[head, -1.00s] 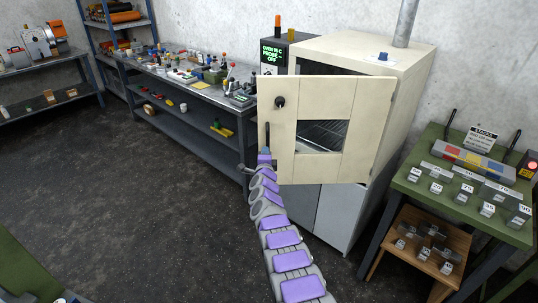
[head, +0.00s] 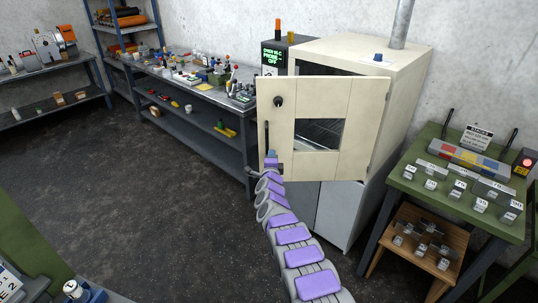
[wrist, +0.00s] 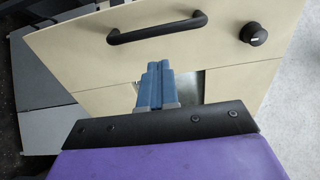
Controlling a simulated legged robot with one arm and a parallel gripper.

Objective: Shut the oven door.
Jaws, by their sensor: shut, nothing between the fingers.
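The cream oven (head: 405,75) stands against the back wall. Its door (head: 360,125) is open, swung out toward me, with a window, a black knob (head: 278,102) and a black bar handle (head: 266,137) near its left edge. Through the window and above the door I see the dark inside. My gripper (head: 270,158) is at the lower end of the handle in the head view. In the wrist view my gripper (wrist: 155,72) has its blue fingers together, in front of the door (wrist: 90,60) and beside the handle (wrist: 158,28). I cannot tell whether they touch the door.
A green table (head: 405,182) with labelled weights and a wooden stool (head: 455,240) stand at the right. A cluttered metal bench (head: 175,75) runs along the back left. The dark floor (head: 120,185) at left is open.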

